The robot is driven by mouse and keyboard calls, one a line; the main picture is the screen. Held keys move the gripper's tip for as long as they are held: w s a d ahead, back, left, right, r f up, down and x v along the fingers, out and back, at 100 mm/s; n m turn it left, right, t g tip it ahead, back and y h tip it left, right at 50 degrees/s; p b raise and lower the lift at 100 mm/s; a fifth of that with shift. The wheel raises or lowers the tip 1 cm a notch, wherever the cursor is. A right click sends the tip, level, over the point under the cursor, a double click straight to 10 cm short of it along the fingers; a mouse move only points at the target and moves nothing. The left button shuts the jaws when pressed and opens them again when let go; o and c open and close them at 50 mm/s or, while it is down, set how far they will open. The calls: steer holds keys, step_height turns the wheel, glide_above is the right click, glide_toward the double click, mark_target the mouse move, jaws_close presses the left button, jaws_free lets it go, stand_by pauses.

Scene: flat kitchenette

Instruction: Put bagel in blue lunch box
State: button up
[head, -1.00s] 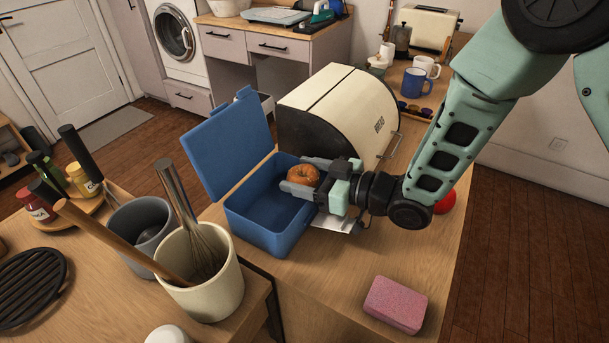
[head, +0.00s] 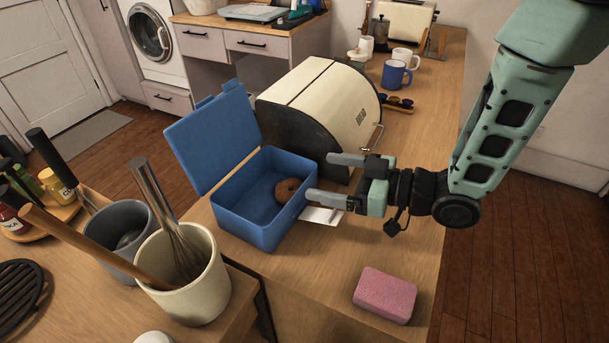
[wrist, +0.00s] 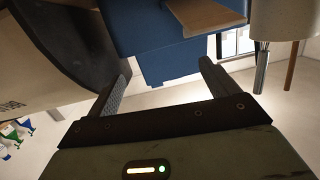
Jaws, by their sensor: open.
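The blue lunch box (head: 262,229) stands on the wooden counter with its lid raised at the back left. The brown bagel (head: 287,189) lies inside it, at the right end of the box, partly hidden by the near right wall. My gripper (head: 327,177) is open and empty, just right of the box, with its fingers pointing left toward it. In the wrist view the two fingers of my gripper (wrist: 163,82) are spread apart with nothing between them, and the blue box (wrist: 165,65) shows beyond them.
A cream bread box (head: 328,100) stands close behind my gripper. A pink sponge (head: 385,294) lies on the counter in front. A cream crock (head: 187,275) with a whisk stands at the left. A white card-like item (head: 322,215) lies beside the lunch box.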

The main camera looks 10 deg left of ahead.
steer(key=shift+v, duration=1.5)
steer(key=shift+w+a+r, duration=0.1)
steer(key=s+d+r+m+g+h, duration=0.2)
steer(key=s+d+h, duration=0.4)
steer(key=s, duration=0.3)
steer(key=s+d+r+m+g+h, duration=0.2)
steer(key=s+d+m+h, duration=0.3)
steer(key=s+h, duration=0.4)
steer(key=shift+s+d+r+g, duration=0.3)
steer(key=shift+s+d+r, duration=0.2)
steer(key=shift+s, duration=0.15)
